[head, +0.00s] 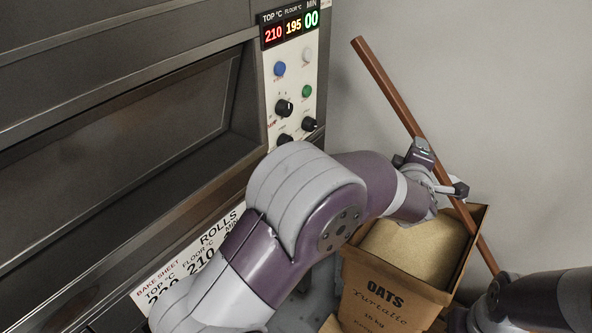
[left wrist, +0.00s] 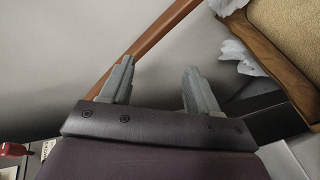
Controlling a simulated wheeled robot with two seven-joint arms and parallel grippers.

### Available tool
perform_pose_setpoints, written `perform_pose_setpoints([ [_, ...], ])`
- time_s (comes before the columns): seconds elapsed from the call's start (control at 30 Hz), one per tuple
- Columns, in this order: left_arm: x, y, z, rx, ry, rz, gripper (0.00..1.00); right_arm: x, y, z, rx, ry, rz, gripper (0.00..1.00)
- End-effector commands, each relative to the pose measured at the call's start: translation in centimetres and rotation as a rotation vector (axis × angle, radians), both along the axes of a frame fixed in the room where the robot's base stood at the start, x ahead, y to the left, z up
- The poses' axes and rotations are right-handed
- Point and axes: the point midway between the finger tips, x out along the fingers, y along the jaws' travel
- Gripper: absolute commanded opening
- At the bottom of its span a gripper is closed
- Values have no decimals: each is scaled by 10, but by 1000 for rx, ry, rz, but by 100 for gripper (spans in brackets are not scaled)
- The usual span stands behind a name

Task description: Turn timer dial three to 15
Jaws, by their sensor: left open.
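Black dials show at the left (head: 284,108) and right (head: 309,124); another (head: 284,139) is partly hidden by my left arm. Which is timer dial three, and the dial pointers' settings, I cannot tell. My left gripper (head: 440,172) is over the oats box, right of the panel and away from the dials. Its fingers (left wrist: 158,82) are apart and empty in the left wrist view. My right arm shows at lower right; its gripper is not clearly visible.
An open OATS box (head: 388,297) stands below my left gripper. A long wooden pole (head: 386,84) leans beside the wall behind the gripper. A blue button (head: 279,69), a white one (head: 307,55) and a green one (head: 307,91) sit above the dials. A ROLLS card (head: 190,262) lies below the oven.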

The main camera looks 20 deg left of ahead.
Motion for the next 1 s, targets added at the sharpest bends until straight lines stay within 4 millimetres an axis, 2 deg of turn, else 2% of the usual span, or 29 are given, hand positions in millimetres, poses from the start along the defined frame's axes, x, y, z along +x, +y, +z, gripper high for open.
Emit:
perform_pose_setpoints([
  [0.03, 12, 7, 0, -250, -151, 222, 61, 0, 0, -32, 0, -2, 0, 0],
  [0.1, 6, 42, 31, -598, -374, 555, 61, 0, 0, -36, 0, -3, 0, 0],
  [0.17, -13, 76, 55, -831, -562, 800, 61, 1, 0, -29, 0, -3, 0, 0],
  [0.2, -30, 96, 66, -951, -681, 933, 61, 1, 0, -25, 0, -4, 0, 0],
  [0.3, -69, 123, 76, -1122, -927, 1138, 61, 1, 0, -25, 0, -4, 0, 0],
  [0.37, -83, 130, 78, -1164, -1026, 1175, 61, 1, 0, -25, 0, -4, 0, 0],
  [0.47, -84, 137, 80, -1211, -1079, 1169, 61, 1, 0, -25, 0, -4, 0, 0],
  [0.57, -78, 154, 81, -1213, -1082, 1168, 61, 1, 0, -26, 0, -3, 0, 0],
  [0.8, -54, 211, 81, -1213, -1082, 1168, 61, 1, 0, -26, 0, -3, 0, 0],
  [1.0, -41, 242, 81, -1213, -1077, 1165, 61, 0, 0, -26, 0, -3, 0, 0],
])
